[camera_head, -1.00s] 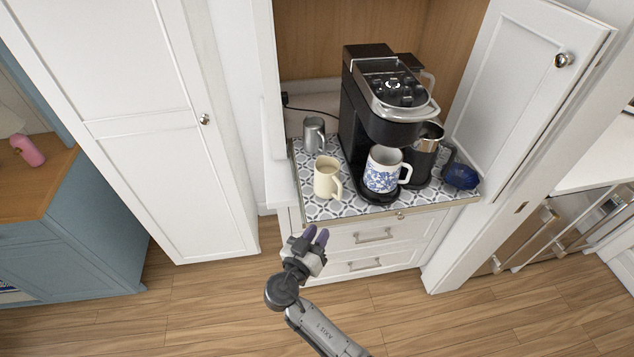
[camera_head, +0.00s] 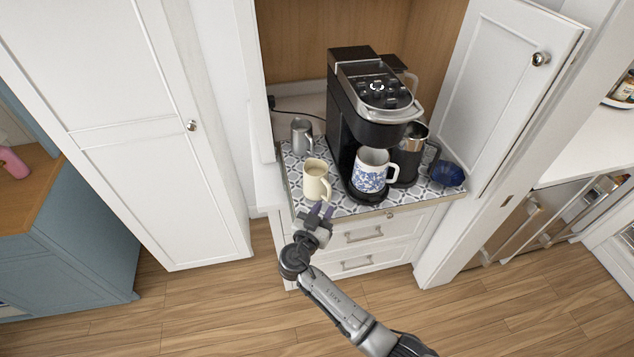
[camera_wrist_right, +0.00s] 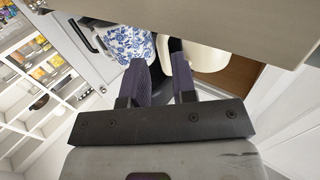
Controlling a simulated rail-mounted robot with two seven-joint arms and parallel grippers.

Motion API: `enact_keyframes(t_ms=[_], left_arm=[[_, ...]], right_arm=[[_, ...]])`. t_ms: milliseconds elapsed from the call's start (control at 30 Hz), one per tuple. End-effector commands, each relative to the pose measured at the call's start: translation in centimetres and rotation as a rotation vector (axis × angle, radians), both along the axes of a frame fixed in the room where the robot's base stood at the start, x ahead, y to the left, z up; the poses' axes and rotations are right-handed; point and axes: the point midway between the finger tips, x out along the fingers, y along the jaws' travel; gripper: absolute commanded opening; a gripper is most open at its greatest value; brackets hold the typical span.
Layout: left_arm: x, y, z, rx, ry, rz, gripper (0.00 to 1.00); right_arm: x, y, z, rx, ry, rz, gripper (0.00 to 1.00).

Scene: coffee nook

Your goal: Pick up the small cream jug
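The small cream jug (camera_head: 316,182) stands upright at the front left of the patterned mat, its handle on the right side. My right gripper (camera_head: 322,211) is open and empty, just in front of and below the jug at the counter's front edge, apart from it as far as I can see. In the right wrist view the open fingers (camera_wrist_right: 160,72) point toward the gap between the blue-flowered mug and a cream surface (camera_wrist_right: 208,58), which looks like the jug; the counter edge hides part of it. My left gripper is not in view.
The blue-flowered white mug (camera_head: 370,172) stands right of the jug, at the black coffee machine (camera_head: 350,110). A small metal pitcher (camera_head: 302,136) stands behind the jug. A dark blue object (camera_head: 447,174) lies at the mat's right. An open cabinet door (camera_head: 500,90) flanks the right side.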

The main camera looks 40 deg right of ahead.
Motion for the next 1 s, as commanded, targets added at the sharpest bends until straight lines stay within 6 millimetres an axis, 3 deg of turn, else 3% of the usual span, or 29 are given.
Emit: enact_keyframes(t_ms=[400,700,1000], left_arm=[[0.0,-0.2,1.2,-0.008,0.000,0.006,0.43],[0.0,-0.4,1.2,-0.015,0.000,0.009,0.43],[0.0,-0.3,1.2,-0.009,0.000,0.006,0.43]], right_arm=[[2.4,-4.0,-0.1,-0.001,0.002,-0.002,0.25],[2.6,-4.3,-0.2,0.000,0.001,-0.001,0.25],[2.6,-4.3,-0.2,0.000,0.001,-0.001,0.00]])
